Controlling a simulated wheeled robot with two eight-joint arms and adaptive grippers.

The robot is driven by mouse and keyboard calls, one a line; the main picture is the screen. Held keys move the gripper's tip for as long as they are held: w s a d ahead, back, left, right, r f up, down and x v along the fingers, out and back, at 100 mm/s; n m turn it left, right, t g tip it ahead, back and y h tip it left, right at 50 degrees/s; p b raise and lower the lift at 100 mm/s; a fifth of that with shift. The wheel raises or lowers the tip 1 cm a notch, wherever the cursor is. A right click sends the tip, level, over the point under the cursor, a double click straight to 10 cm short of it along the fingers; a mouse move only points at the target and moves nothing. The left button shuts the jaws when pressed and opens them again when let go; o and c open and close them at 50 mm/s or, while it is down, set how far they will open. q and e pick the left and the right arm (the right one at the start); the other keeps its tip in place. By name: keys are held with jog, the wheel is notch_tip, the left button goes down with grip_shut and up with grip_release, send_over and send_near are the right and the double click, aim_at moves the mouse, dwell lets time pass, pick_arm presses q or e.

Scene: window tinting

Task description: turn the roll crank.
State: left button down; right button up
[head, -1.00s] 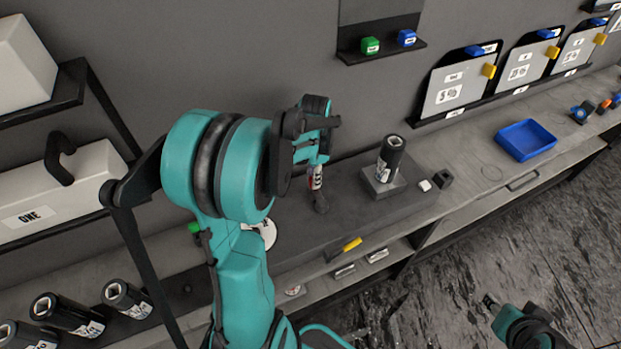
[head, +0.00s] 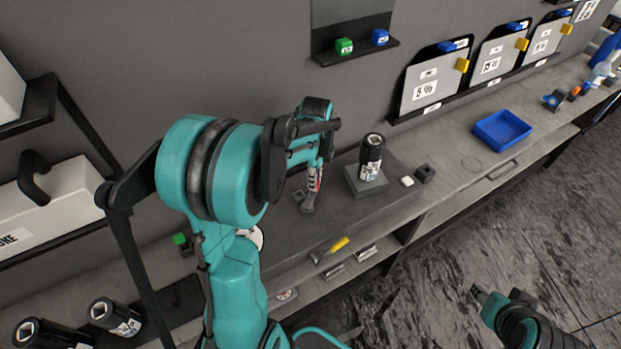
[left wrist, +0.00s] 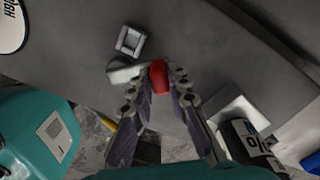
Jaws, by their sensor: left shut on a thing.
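The crank shows in the left wrist view as a pale grey arm (left wrist: 125,73) with a red handle (left wrist: 159,78). It sits beside a square grey socket-like piece on the dark bench slab. My left gripper (head: 313,185) points down at the slab, left of an upright black roll (head: 371,158) on a grey block (head: 366,187). Its fingers (left wrist: 160,85) are shut on the red handle; they partly hide it in the head view.
A blue tray (head: 502,130) stands on the bench at the right. A yellow-handled tool (head: 338,245) lies near the front edge. Boards with percent labels (head: 425,88) line the wall.

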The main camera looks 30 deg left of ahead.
pick_arm(q)
jog(key=shift+d+m, duration=0.35)
jog(key=shift+m, duration=0.25)
jog(key=c, duration=1.4)
grip_release()
jog(key=shift+c, duration=0.2)
notch_tip(320, 180, up, 12)
